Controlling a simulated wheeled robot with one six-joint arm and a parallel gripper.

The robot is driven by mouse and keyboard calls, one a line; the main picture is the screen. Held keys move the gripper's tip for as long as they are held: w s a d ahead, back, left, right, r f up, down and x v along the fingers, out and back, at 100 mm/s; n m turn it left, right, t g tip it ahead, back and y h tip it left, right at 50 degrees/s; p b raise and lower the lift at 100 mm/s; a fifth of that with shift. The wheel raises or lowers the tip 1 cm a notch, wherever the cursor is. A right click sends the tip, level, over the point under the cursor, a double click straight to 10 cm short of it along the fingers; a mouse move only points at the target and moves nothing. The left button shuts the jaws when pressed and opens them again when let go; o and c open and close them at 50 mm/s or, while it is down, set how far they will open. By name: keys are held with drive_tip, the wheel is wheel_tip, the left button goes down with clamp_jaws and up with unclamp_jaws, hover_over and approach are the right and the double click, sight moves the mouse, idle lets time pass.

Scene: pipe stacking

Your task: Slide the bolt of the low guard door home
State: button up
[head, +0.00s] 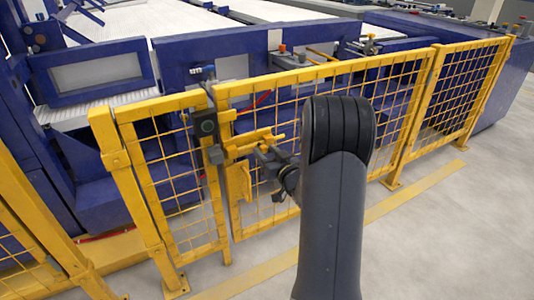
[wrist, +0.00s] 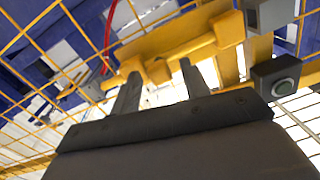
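The yellow bolt (head: 258,139) sits on the mesh guard door (head: 320,130), beside the gap at the narrower fence panel to the left. In the wrist view, the bolt's bar (wrist: 180,36) runs slantwise across the top, with a short yellow handle (wrist: 158,70) sticking out of it. My gripper (head: 268,160) is at the bolt in the head view, partly hidden by my arm. In the wrist view, the two dark fingers of my gripper (wrist: 159,70) stand apart, one on each side of the handle, with gaps visible. I cannot tell whether either finger touches it.
A yellow plate (head: 239,181) hangs below the bolt. Blue machinery (head: 100,70) stands behind the fence. The floor (head: 450,230) at right is clear.

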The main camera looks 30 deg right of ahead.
sight(242, 150)
clamp_jaws()
idle(0.3)
drive_tip(key=shift+s+a+b, duration=0.15)
drive_tip(key=shift+a+b, duration=0.95)
drive_tip(key=shift+a, duration=1.9)
drive_tip(key=shift+o, duration=0.7)
unclamp_jaws()
drive_tip(key=shift+a, duration=0.1)
